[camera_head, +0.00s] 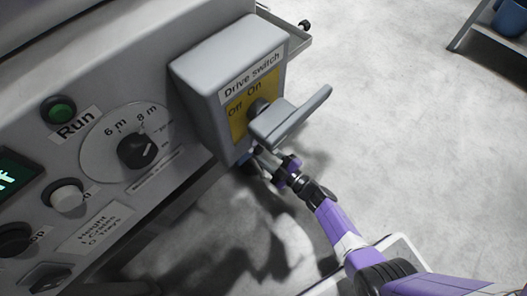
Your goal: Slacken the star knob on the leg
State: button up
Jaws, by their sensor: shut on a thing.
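My gripper (264,158) reaches in from the lower right, below the drive switch's handle. It looks small and lies farther from the camera than the handle. Its fingers are shut on a small dark piece beside the machine's lower edge, which I take to be the star knob. The knob's shape is mostly hidden by the fingers and the switch box, so how far it is turned cannot be seen. The leg is also hidden behind the switch box and in shadow.
The drive switch box (200,85) with its big grey handle (292,117) overhangs my gripper closely. The panel holds a green Run button (62,110) and a dial (138,150). A shelf with a blue bucket (510,18) stands top right. The floor (420,130) between is clear.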

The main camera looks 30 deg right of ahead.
jog(key=n, duration=1.1)
jog(key=shift+n, duration=0.4)
jog(key=n, duration=1.2)
jog(key=shift+s, duration=0.1)
jog(key=shift+n, duration=0.3)
jog(key=o, duration=1.4)
jog(key=shift+c, duration=0.2)
jog(key=p+v, duration=0.1)
jog(key=v, duration=0.6)
jog(key=shift+s+p, duration=0.3)
jog(key=shift+s, duration=0.05)
